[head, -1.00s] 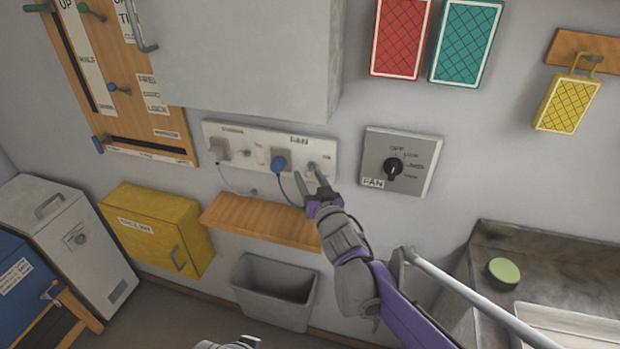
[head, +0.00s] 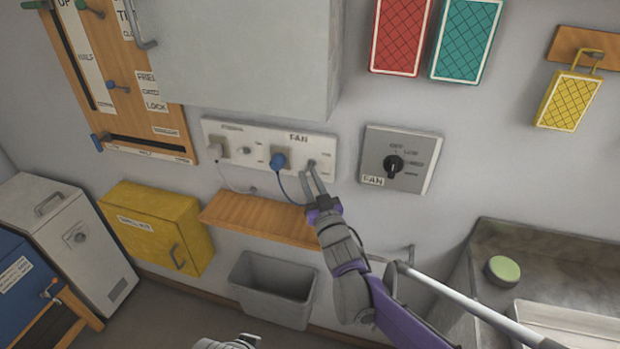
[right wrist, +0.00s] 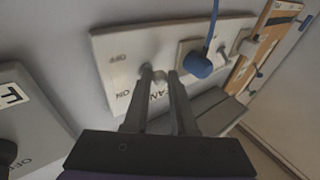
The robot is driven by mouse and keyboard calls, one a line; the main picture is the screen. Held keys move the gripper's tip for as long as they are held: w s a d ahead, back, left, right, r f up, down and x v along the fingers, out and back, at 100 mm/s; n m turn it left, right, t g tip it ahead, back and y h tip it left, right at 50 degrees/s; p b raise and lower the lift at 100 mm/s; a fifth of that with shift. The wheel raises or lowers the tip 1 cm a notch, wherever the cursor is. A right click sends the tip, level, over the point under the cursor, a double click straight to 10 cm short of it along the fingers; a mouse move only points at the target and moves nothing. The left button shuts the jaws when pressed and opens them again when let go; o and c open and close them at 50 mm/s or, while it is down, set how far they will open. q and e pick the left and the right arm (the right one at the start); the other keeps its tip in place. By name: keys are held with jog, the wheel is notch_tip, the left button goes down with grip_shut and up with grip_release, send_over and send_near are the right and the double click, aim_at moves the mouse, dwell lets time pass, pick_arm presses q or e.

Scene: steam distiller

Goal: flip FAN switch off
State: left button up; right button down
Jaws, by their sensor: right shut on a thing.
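A grey part at the bottom edge of the head view may belong to my left arm; no left fingers show clearly.
A blue plug (head: 280,160) with a cord sits just left of the switch. A separate FAN dial (head: 394,166) is on the right. A wooden shelf (head: 255,217) is below the plate, and a grey cabinet (head: 240,60) hangs above. A grey rail (head: 470,305) crosses the lower right.

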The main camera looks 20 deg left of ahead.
pick_arm(q)
jog(key=f+b, duration=0.1)
jog(key=f, duration=0.2)
jog(key=shift+s+b, duration=0.3)
jog(key=shift+b, duration=0.1)
pick_arm(e)
jog(key=shift+w+f+n+t+y, duration=0.2)
jog(key=shift+f+n+t+y, duration=0.4)
jog(key=shift+n+y, duration=0.25)
pick_arm(q)
jog(key=shift+r, duration=0.1)
pick_arm(e)
jog(key=c, duration=0.7)
grip_release()
jog(key=shift+c, duration=0.2)
pick_arm(q)
jog(key=shift+f+b, duration=0.55)
jog(key=shift+f, duration=0.05)
pick_arm(e)
jog(key=v, duration=1.1)
jog(key=shift+r, duration=0.1)
